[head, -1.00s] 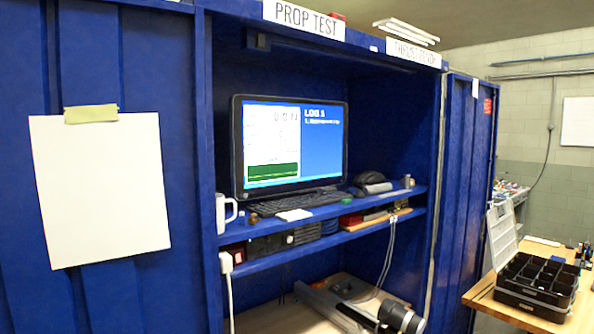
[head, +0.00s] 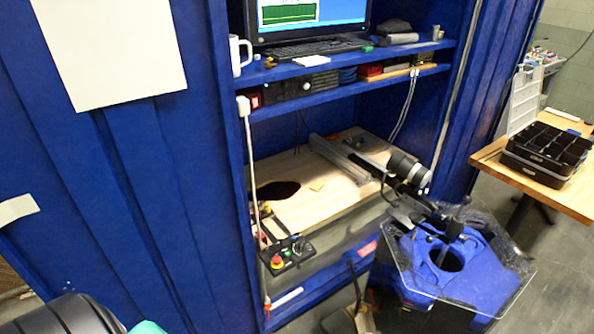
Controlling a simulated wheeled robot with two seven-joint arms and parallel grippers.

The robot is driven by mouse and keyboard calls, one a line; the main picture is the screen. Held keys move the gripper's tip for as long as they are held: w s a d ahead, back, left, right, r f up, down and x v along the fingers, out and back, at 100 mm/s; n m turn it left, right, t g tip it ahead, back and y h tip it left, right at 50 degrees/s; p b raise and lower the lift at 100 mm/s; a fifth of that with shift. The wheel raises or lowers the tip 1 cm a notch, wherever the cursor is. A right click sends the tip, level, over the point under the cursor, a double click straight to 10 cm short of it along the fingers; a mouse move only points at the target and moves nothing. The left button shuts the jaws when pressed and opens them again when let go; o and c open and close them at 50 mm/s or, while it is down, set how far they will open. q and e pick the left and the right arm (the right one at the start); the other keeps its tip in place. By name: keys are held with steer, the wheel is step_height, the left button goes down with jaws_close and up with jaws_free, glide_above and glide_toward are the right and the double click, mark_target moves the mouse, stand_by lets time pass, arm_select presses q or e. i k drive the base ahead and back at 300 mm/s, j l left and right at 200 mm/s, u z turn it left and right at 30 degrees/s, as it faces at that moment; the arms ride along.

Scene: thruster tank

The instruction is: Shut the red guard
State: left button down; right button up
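A small black control box (head: 286,254) sits at the front left edge of the wooden bench inside the blue cabinet. It carries a red round button (head: 277,261) on a yellow base, and other small parts that are too small to tell apart. I cannot make out a red guard on it for certain, or whether one is raised or lowered. Neither of my grippers shows in the head view.
A wooden bench (head: 325,200) holds a metal rail with a black motor (head: 408,172) overhanging its right end. A clear-topped blue tank (head: 455,265) stands on the floor at right. A black organizer (head: 545,152) sits on the side table. Grey floor shows around the tank.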

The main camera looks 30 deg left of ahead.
mark_target(264, 238)
steer(key=u, duration=1.1)
